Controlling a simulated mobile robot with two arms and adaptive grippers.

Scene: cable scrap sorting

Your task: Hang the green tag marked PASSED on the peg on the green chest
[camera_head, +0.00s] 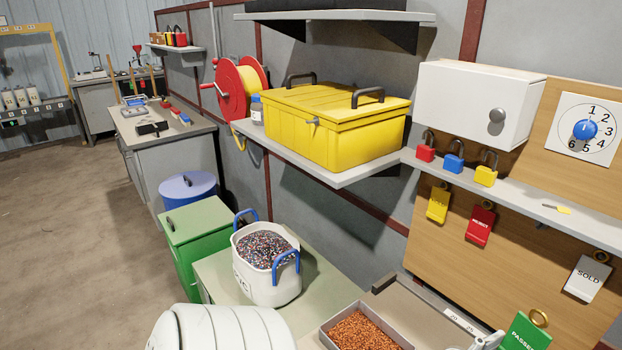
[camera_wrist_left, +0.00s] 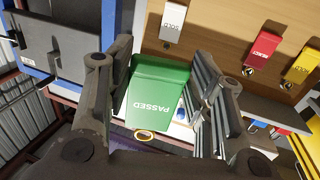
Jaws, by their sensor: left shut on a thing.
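The green tag marked PASSED (camera_head: 525,333) is at the bottom right of the head view, with a brass ring (camera_head: 540,318) at its top. In the left wrist view the tag (camera_wrist_left: 158,92) lies between the two dark fingers of my left gripper (camera_wrist_left: 160,78), which is shut on it. Its ring (camera_wrist_left: 145,135) sticks out free towards the wrist. Only a grey bit of this gripper shows in the head view. The green chest (camera_head: 196,222) stands on the floor left of centre, lid down, with a dark handle or peg (camera_head: 171,224); I cannot tell which. My right gripper is not in view.
A white tub of granules (camera_head: 240,268) and a tray of copper bits (camera_head: 325,333) stand between tag and green chest. A yellow chest (camera_head: 345,140) sits on a shelf (camera_head: 345,180) above. Yellow (camera_head: 438,205), red (camera_head: 480,226) and white SOLD (camera_head: 586,280) tags hang on the board.

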